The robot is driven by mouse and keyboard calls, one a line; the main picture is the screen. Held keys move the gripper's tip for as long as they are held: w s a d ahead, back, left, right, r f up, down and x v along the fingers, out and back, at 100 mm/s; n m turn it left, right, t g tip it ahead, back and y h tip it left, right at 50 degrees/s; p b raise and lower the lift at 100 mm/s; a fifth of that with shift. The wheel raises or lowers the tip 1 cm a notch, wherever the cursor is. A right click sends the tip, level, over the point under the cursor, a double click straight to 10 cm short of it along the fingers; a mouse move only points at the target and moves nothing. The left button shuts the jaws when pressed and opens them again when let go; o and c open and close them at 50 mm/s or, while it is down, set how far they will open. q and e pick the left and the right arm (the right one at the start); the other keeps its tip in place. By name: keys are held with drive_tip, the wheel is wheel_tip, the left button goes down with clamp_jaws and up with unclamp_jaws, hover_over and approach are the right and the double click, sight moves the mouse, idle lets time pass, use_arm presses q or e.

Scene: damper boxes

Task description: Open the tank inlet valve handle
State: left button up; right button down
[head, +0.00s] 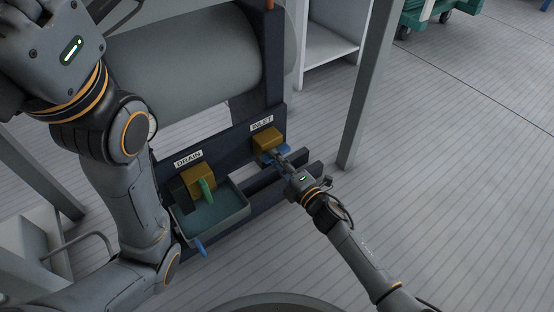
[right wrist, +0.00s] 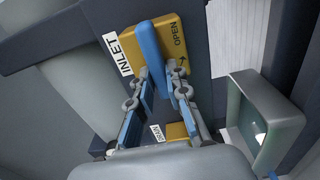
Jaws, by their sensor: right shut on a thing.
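The inlet valve is a yellow block (head: 267,138) under an INLET label on the dark panel; the block also shows in the right wrist view (right wrist: 168,42), with OPEN and an arrow printed on it. Its blue handle (right wrist: 148,58) stands across the block in that view; in the head view it is mostly hidden by the fingers. My right gripper (head: 275,157) is at the valve, and its blue-padded fingers (right wrist: 158,84) are shut on the handle's lower part. My left gripper's body (head: 48,50) shows at the top left; its fingertips are not clear.
A DRAIN valve (head: 198,177) with a green handle sits left of the inlet, above a teal tray (head: 232,222) with a blue lever (head: 201,247). A grey tank (head: 190,55) lies behind. A grey post (head: 368,90) stands right.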

drive_tip(key=shift+f, duration=0.1)
drive_tip(key=c, duration=1.3)
unclamp_jaws()
drive_tip(key=v, duration=1.2)
